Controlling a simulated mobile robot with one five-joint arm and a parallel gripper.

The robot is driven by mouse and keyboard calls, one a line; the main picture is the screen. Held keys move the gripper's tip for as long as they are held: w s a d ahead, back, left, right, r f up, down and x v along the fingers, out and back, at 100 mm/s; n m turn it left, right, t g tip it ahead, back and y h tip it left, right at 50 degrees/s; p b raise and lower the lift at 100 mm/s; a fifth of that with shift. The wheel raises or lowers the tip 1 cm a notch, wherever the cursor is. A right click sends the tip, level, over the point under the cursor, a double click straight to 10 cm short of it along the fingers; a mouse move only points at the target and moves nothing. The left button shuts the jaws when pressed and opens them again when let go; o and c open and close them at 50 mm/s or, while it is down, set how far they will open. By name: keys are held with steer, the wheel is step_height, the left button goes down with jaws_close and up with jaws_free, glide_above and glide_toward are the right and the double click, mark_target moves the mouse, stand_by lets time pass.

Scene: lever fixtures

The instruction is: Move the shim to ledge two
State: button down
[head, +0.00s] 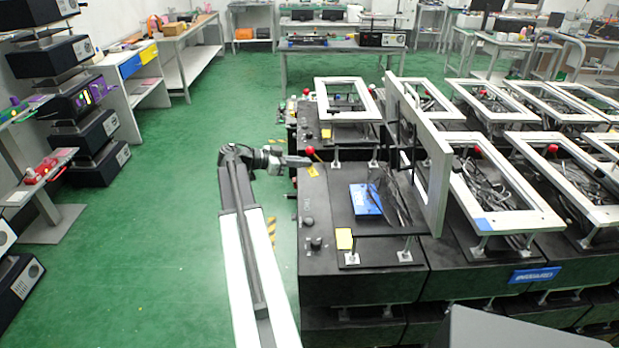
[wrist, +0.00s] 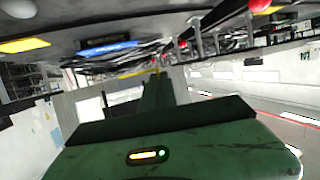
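My gripper (head: 297,161) is at the end of my arm, over the left edge of the nearest black fixture box (head: 350,285) in the head view. It is beside a red ball knob (head: 309,150); I cannot tell whether they touch. Its fingers are too small to read as open or shut. In the wrist view a green body with a black bar fills the lower part, and no fingertips show clearly. I cannot pick out the shim or ledge two in either view.
A blue plate (head: 365,199) and a yellow label (head: 344,239) are on the box top. A white frame (head: 436,180) stands upright there. More framed fixtures (head: 500,190) crowd the right. Green floor (head: 150,230) is open on the left, beside a shelf of black boxes (head: 95,145).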

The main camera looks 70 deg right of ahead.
steer(key=a+f+n+t+h+b, duration=0.1)
steer(key=a+f+b, duration=0.1)
steer(key=a+f+n+t+h+b, duration=0.1)
steer(key=a+n+t, duration=0.1)
steer(key=s+a+f+n+t+h+b, duration=0.1)
steer(key=f+b, duration=0.1)
steer(key=shift+a+f+n+t+h+b, duration=0.3)
steer(key=shift+a+f+b, duration=0.05)
steer(key=shift+a, duration=0.05)
steer(key=shift+w+a+f+n+t, duration=0.1)
steer(key=shift+w+a+n+t, duration=0.2)
steer(key=shift+n+t, duration=0.1)
steer(key=b, duration=0.2)
glide_above(303, 177)
steer(key=shift+f, duration=0.75)
step_height(303, 177, down, 4)
steer(key=b, duration=0.3)
steer(key=shift+a+r, duration=0.1)
steer(key=shift+a, duration=0.05)
steer(key=shift+r, duration=0.2)
steer(key=shift+f, duration=0.15)
steer(key=c, duration=1.7)
jaws_free()
